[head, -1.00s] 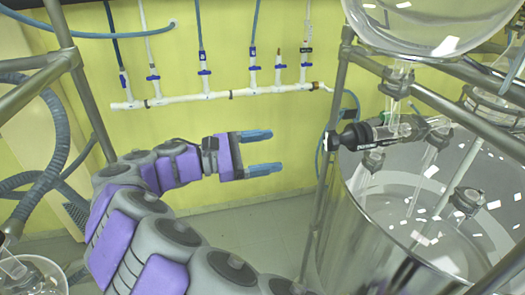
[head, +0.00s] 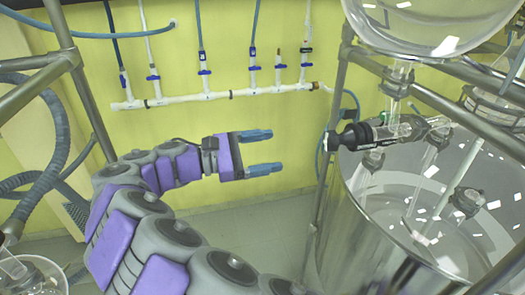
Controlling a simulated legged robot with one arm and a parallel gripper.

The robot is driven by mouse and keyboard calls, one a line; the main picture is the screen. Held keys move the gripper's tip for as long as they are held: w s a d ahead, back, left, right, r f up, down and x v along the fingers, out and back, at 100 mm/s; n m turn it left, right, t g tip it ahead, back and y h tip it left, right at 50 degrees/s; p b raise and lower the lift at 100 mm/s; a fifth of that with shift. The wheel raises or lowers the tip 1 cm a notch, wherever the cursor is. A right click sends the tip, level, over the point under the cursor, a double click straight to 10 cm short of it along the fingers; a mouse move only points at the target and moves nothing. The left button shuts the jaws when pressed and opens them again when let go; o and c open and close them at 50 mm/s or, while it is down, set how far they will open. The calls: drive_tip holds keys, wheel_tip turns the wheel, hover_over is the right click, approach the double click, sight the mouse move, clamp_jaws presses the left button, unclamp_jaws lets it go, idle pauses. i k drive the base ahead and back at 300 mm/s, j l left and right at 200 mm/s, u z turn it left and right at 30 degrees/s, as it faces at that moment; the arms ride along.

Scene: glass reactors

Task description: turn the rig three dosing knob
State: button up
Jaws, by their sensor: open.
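A black dosing knob (head: 349,138) sticks out to the left from a glass valve under a round glass vessel (head: 415,22), on the rig at the right of the head view. I cannot read a rig number on it. My gripper (head: 268,152) is open and empty, with its two blue fingertips pointing right toward the knob. It is left of the knob in the picture and apart from it.
A large shiny metal vessel (head: 350,240) stands below the valve. Metal frame posts (head: 321,190) rise beside it. White piping with blue valves (head: 205,97) runs along the yellow wall. Grey hoses (head: 55,150) hang at the left.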

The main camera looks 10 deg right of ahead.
sight(332, 139)
drive_tip(key=j+z, duration=0.6)
drive_tip(key=z, duration=0.15)
drive_tip(key=k+j+z, duration=0.15)
drive_tip(key=j+z, duration=0.25)
drive_tip(key=l, duration=0.1)
